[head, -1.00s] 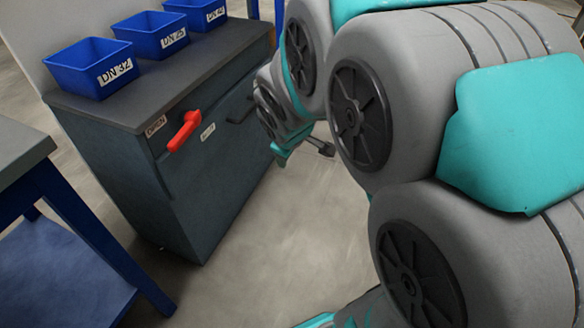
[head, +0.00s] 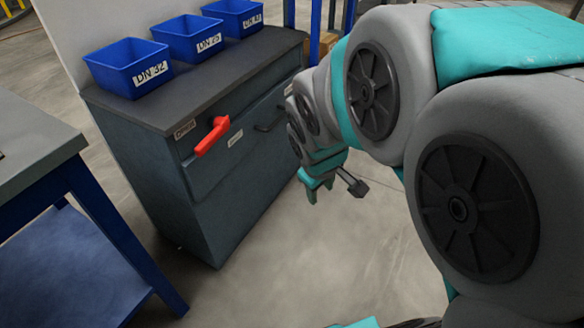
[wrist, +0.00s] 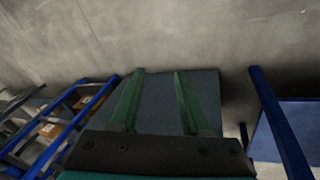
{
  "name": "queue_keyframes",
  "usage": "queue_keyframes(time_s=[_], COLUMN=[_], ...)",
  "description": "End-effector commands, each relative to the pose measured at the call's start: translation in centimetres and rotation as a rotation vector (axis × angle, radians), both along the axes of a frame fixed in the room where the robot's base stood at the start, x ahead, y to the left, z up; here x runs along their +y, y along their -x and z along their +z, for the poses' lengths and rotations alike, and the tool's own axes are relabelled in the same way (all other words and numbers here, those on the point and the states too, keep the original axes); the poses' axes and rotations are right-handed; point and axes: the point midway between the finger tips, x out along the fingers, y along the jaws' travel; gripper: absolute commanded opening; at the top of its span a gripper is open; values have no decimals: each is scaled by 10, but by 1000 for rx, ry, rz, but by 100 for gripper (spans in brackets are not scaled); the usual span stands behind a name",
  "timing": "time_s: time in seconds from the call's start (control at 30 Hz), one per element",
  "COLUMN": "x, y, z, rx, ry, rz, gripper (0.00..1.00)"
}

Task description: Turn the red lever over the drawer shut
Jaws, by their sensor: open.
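The red lever (head: 212,137) is on the front of the dark grey cabinet (head: 215,205), near its top left. It slants from an upper-right end down to the lower left, just below and beside a label reading OPEN (head: 185,129). A second label (head: 235,138), too small to read, is to its right. The drawer front (head: 252,136) shows a dark handle (head: 270,121). My gripper (head: 318,190) hangs to the right of the lever and lower, apart from it. In the wrist view its green fingers (wrist: 159,76) are spread and empty; the lever does not show there.
Blue bins labelled DN 32 (head: 128,68), DN 25 (head: 187,38) and a third (head: 234,16) stand on the cabinet top. A grey-topped table with blue legs (head: 112,235) stands at the left. The floor (head: 290,265) before the cabinet is clear.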

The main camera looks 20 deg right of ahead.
Motion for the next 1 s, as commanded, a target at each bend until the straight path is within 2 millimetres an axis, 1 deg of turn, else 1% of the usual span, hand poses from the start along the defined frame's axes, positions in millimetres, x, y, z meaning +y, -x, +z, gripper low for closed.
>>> queue_keyframes(time_s=[0.03,0.17,0.27,0.37,0.4,0.57,0.7,0.8,1.0], x=[0,2,6,16,21,45,69,88,129], y=[0,-7,-23,-48,-60,-99,-129,-146,-173], z=[0,3,12,27,35,65,91,109,142], rx=[0,-4,-3,-4,-7,-4,-1,1,11], ry=[0,-1,-6,-20,-25,-60,-95,-123,-177], rz=[0,2,8,20,25,56,94,127,209], gripper=[40,25,14,3,0,0,0,0,0])
